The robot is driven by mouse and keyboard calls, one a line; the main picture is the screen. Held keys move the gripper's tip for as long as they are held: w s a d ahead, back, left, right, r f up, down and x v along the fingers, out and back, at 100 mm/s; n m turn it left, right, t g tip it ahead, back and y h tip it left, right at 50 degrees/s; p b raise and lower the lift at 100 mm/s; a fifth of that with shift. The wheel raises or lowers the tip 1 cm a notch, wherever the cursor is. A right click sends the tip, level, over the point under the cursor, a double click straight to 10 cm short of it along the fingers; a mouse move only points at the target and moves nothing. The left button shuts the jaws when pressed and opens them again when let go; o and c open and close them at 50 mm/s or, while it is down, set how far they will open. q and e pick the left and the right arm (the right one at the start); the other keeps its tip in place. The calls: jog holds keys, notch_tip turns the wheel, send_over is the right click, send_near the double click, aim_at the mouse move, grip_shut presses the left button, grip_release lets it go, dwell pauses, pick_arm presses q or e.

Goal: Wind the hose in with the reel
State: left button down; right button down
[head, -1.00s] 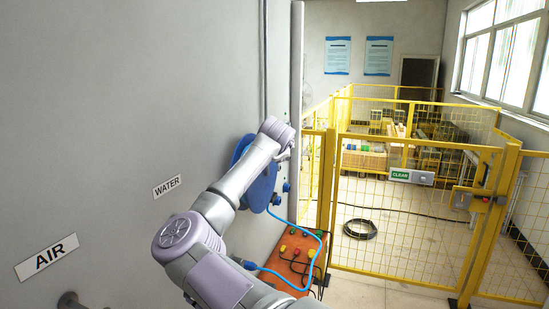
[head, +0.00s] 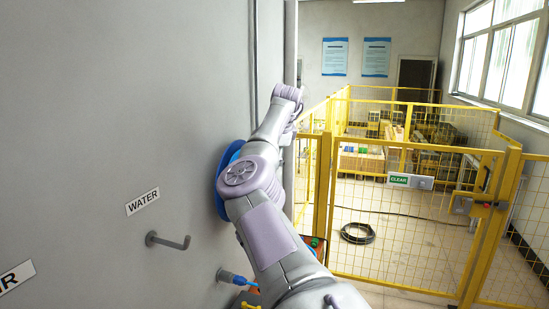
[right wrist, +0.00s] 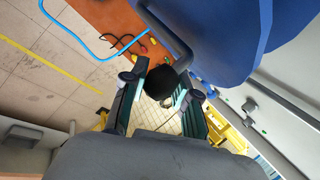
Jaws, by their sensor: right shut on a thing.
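The blue reel (head: 220,192) is on the grey wall in the head view, partly hidden behind my right arm. Its blue side fills the upper right of the right wrist view (right wrist: 222,45). My right gripper (right wrist: 162,86) has its two fingers closed around a black round knob (right wrist: 158,80) beside the reel. The blue hose (right wrist: 78,38) runs in a bend across the upper left of the wrist view. In the head view a blue hose fitting (head: 232,277) shows low on the wall. My left gripper is not in view.
A bare hook (head: 168,241) sticks out of the wall below the WATER sign (head: 142,201). An orange panel (right wrist: 112,22) with coloured buttons is near the hose. A yellow fence (head: 400,240) stands to the right, with a black coil (head: 357,233) on the floor behind it.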

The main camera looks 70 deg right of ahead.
jog(key=shift+d, duration=0.1)
dwell(0.4)
jog(key=c, duration=0.9)
grip_release()
jog(key=shift+w+f, duration=0.1)
jog(key=shift+o, duration=0.2)
jog(key=v, duration=1.2)
jog(key=shift+d, duration=0.15)
